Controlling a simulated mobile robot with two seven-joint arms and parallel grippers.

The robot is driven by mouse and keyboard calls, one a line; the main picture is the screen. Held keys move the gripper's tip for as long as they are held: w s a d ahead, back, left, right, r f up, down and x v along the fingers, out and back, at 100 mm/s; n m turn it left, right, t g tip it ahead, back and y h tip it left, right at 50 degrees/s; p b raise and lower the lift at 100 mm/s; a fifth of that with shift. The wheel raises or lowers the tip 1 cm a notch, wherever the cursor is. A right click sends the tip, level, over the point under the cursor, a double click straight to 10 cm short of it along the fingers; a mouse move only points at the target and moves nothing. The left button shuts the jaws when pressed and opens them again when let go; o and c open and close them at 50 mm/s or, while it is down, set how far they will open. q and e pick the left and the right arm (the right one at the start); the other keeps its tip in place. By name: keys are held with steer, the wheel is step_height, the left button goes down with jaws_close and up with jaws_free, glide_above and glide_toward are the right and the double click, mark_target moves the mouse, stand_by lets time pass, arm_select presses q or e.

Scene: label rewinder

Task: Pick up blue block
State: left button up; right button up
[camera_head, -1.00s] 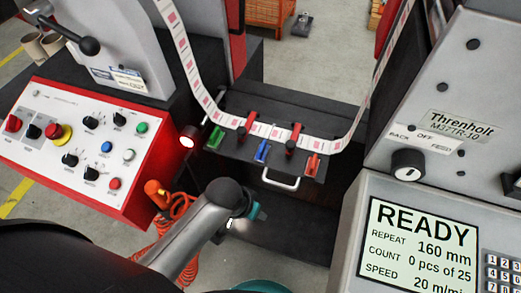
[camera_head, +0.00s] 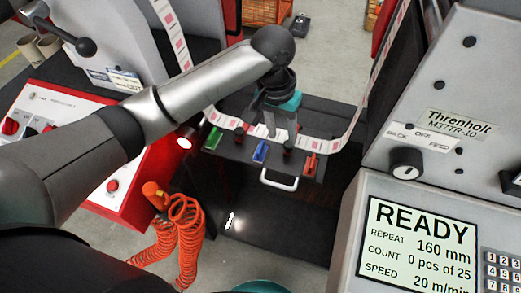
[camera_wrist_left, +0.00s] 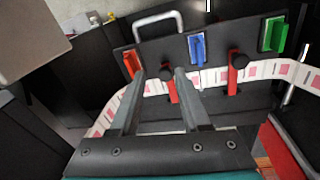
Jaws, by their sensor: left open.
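The blue block (camera_head: 260,151) stands on the front edge of the black splice table (camera_head: 228,150), between a green block (camera_head: 214,138) and an orange-red block (camera_head: 310,165). In the left wrist view the blue block (camera_wrist_left: 197,47) is fully visible beyond the fingertips. My left gripper (camera_head: 282,134) points down over the table behind the blue block. Its fingers (camera_wrist_left: 155,75) are apart with nothing between them, and they do not touch the block. My right gripper is not in view.
A label web (camera_head: 320,144) crosses the table, with red clamps with black knobs (camera_wrist_left: 238,62) beside it. A silver handle (camera_head: 279,182) sticks out in front. A red control panel (camera_head: 150,170) stands left, and a grey machine with a display (camera_head: 420,240) right.

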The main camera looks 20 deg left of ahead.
arm_select(q)
steer(key=w+a+r+n+y, duration=0.2)
steer(key=w+a+r, duration=0.1)
steer(key=a+r, duration=0.2)
steer(key=b, duration=0.3)
glide_above(260, 147)
steer(key=shift+g, duration=0.3)
steer(key=f, duration=0.6)
steer(key=w+f, duration=0.1)
steer(key=f, duration=0.2)
steer(key=shift+d+f, duration=0.3)
steer(key=shift+d, duration=0.1)
steer(key=f, duration=0.1)
steer(key=f+b, duration=0.1)
steer(key=s+f, duration=0.1)
steer(key=shift+a+f, duration=0.2)
steer(key=shift+a, duration=0.2)
steer(key=shift+w+f+b, duration=0.1)
steer(key=shift+f+b, duration=0.35)
steer(key=shift+f, duration=0.35)
steer(key=c, duration=0.6)
jaws_close()
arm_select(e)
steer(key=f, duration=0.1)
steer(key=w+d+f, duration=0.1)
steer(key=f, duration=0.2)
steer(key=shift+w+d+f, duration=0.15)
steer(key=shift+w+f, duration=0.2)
